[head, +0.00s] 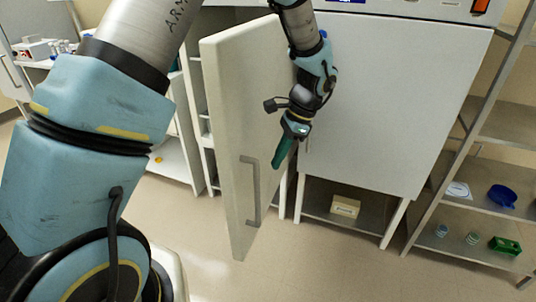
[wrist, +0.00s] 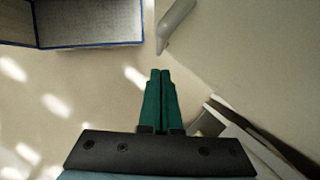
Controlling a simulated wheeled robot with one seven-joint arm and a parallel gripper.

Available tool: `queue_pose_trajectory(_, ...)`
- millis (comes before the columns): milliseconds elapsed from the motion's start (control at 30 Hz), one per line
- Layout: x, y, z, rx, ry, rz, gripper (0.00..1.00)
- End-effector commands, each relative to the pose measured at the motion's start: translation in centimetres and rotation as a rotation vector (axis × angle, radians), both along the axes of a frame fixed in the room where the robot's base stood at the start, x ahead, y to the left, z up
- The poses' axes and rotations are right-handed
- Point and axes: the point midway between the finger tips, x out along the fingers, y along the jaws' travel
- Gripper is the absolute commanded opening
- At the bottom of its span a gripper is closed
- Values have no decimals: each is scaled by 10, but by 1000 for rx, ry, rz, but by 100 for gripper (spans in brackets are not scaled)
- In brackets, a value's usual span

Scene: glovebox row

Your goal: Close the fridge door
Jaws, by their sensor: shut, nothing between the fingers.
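The white fridge door (head: 232,110) stands open in the head view, swung out toward me, with its handled face showing. Its grey bar handle (head: 252,190) is low on that face; a grey bar that looks like the handle (wrist: 174,24) also shows at the top of the wrist view. My gripper (head: 276,178) has green fingers, shut and empty, pointing down to the right of the handle, on the handled side. In the wrist view the fingertips (wrist: 160,72) are below the bar and apart from it. Whether they touch the door is unclear. Most of the fridge interior is hidden.
A white cabinet (head: 400,110) stands right of the door, with a small box (head: 345,206) on the shelf below. A metal rack (head: 490,205) at the right holds a blue dish (head: 502,196) and a green item (head: 505,245). Floor (head: 310,265) in front is clear.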

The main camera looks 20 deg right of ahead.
Motion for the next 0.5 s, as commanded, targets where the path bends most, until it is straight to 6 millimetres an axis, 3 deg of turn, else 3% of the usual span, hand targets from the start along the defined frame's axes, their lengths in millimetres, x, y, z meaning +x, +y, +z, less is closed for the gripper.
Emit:
queue_pose_trajectory(200, 3, 23, 3, -1, 0, 2, 0)
queue_pose_trajectory(500, 3, 27, 2, -1, 0, 1, 0)
